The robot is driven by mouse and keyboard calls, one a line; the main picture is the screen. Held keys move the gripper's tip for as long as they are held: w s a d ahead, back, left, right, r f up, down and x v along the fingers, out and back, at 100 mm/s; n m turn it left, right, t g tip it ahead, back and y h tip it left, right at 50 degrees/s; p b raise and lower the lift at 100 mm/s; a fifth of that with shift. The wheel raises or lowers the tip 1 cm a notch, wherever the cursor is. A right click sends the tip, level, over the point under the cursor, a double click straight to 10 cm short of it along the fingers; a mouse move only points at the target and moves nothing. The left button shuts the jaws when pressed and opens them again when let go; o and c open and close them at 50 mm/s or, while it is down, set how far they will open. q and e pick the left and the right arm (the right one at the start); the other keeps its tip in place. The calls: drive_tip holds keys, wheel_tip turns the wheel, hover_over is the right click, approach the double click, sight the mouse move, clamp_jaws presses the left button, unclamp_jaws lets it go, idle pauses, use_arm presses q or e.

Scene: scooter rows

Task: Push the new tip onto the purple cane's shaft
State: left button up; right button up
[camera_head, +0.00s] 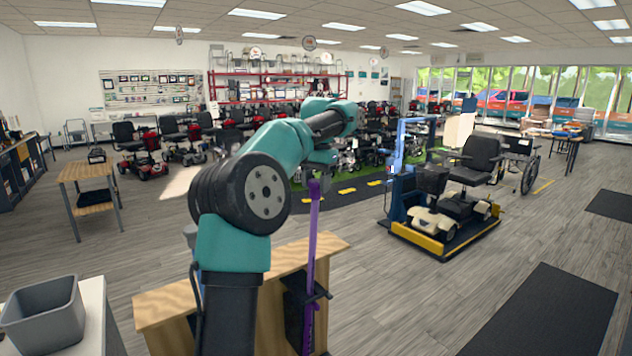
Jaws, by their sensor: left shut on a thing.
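The purple cane (312,232) stands upright, its shaft held at a dark clamp or holder (297,298) at the wooden bench. My left gripper (316,178) is at the upper end of the purple shaft, with its arm arching over from the left. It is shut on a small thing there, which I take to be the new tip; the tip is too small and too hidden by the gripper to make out. I cannot tell how far the tip is on the shaft. My right gripper is not in view.
The wooden bench (174,304) is below my arm. A grey bin (45,314) stands on a white counter at the lower left. A mobility scooter (455,190) sits on a yellow-edged platform to the right. Open floor (420,290) lies right of the bench.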

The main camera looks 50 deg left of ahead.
use_arm(q)
drive_tip(key=shift+f, duration=0.55)
idle(0.8)
drive_tip(key=o, duration=1.4)
drive_tip(key=shift+r, duration=0.1)
drive_tip(key=shift+r, duration=4.4)
